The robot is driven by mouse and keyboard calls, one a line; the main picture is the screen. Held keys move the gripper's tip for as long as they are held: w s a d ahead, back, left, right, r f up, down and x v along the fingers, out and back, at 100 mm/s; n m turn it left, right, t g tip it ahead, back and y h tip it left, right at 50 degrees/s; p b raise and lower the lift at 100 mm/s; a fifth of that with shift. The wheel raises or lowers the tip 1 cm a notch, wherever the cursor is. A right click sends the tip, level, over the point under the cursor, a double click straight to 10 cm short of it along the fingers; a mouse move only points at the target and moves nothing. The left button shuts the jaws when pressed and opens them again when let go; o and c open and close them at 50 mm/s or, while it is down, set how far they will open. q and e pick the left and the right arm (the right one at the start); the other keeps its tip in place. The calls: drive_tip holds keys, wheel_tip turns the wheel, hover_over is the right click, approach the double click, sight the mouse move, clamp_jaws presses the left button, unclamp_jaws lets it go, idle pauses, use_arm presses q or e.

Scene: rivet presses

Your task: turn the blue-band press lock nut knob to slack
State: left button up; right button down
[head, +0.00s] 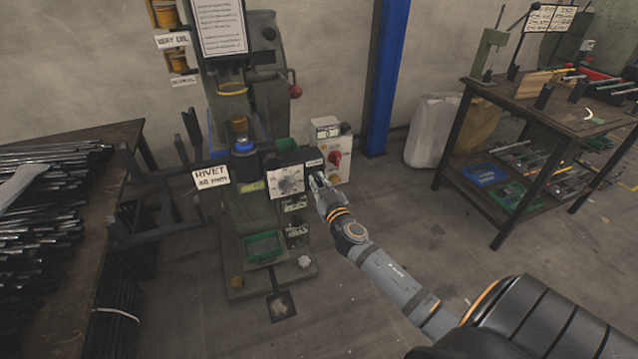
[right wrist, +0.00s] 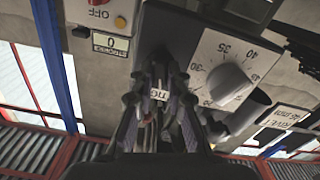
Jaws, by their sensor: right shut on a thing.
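The blue-band press (head: 235,120) stands against the wall in the head view, its blue band (head: 243,147) around the ram. A grey box on its front carries a white numbered dial (head: 290,181), large in the right wrist view (right wrist: 229,82). My right gripper (head: 318,184) is at the right edge of this box. In the right wrist view my right gripper (right wrist: 160,85) is shut on the lock nut knob beside the dial. The fingers hide most of the knob. My left gripper is not in view.
A control box with a red knob (head: 335,158) stands just right of the press. A rack of dark rods (head: 45,205) is at the left. A workbench (head: 540,110) stands at the right, beyond a blue post (head: 387,75). The floor between is clear.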

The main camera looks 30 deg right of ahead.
drive_tip(key=shift+n, duration=1.9)
drive_tip(key=n, duration=0.5)
drive_tip(key=shift+a, duration=0.15)
drive_tip(key=n, duration=0.2)
drive_tip(key=shift+f+n+p, duration=0.1)
drive_tip(key=shift+n+p, duration=0.25)
drive_tip(key=shift+n, duration=0.35)
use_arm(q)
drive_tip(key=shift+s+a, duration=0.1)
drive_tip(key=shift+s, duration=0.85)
use_arm(e)
drive_tip(key=shift+f+n, duration=0.1)
drive_tip(key=shift+n, duration=0.7)
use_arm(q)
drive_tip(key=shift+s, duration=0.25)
